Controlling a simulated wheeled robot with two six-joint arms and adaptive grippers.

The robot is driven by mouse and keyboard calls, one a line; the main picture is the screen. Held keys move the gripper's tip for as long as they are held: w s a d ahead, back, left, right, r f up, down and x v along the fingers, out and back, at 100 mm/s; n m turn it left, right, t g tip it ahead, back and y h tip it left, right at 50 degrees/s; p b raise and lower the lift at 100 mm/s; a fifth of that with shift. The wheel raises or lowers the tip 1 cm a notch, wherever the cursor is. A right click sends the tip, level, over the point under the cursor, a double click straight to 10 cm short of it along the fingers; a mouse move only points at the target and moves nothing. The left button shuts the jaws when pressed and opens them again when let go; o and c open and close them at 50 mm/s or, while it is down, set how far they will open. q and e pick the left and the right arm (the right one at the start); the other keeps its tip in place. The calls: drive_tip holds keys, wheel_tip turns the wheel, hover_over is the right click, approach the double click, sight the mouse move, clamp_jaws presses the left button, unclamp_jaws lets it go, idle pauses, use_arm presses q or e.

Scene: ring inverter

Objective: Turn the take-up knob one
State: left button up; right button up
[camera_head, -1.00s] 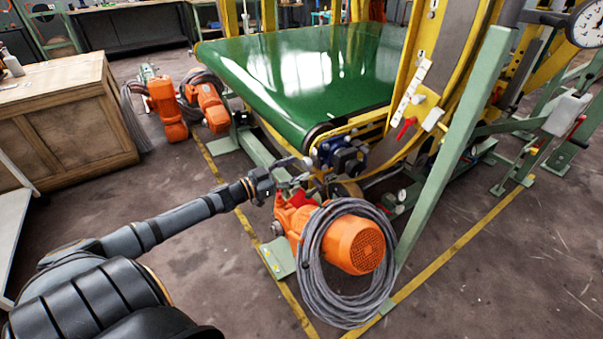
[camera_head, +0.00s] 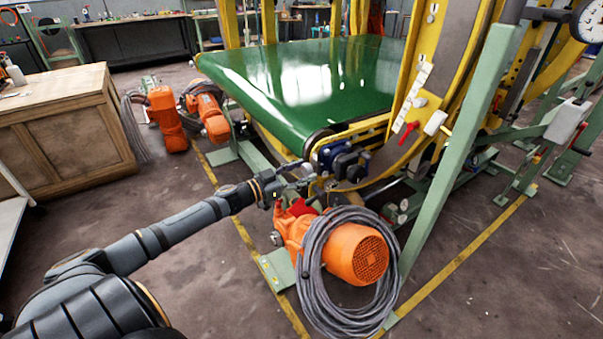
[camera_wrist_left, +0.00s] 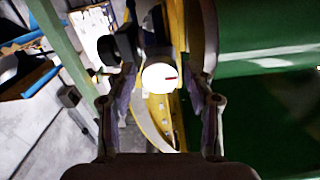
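A pale round knob (camera_wrist_left: 159,77) with a short red mark shows brightly lit in the left wrist view. It lies between the two fingers of my left gripper (camera_wrist_left: 162,88), which are spread, with a gap on each side. In the head view my left gripper (camera_head: 293,183) is at the near corner of the green belt, beside a dark blue and black fitting (camera_head: 343,160) at the roller end. The pale knob cannot be made out clearly there. My right gripper is not in view.
An orange motor (camera_head: 357,254) with a coiled grey cable (camera_head: 312,262) stands just below the gripper. The green belt (camera_head: 300,85) and yellow frame (camera_head: 405,95) lie behind. A green post (camera_head: 462,140) rises to the right. A wooden cabinet (camera_head: 70,125) stands left.

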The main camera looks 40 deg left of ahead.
use_arm(q)
drive_tip(key=c, duration=0.8)
drive_tip(key=shift+c, duration=0.2)
drive_tip(key=shift+m, duration=0.4)
drive_tip(key=m+p, duration=0.2)
drive_tip(key=m, duration=0.2)
drive_tip(key=shift+r+m+p, duration=0.15)
drive_tip(key=shift+m+p, duration=0.25)
drive_tip(key=m+p, duration=0.2)
drive_tip(key=m, duration=0.4)
drive_tip(key=m+p, duration=0.1)
drive_tip(key=m, duration=0.5)
drive_tip(key=shift+m, duration=0.4)
drive_tip(key=m, duration=0.5)
drive_tip(key=shift+p, duration=0.35)
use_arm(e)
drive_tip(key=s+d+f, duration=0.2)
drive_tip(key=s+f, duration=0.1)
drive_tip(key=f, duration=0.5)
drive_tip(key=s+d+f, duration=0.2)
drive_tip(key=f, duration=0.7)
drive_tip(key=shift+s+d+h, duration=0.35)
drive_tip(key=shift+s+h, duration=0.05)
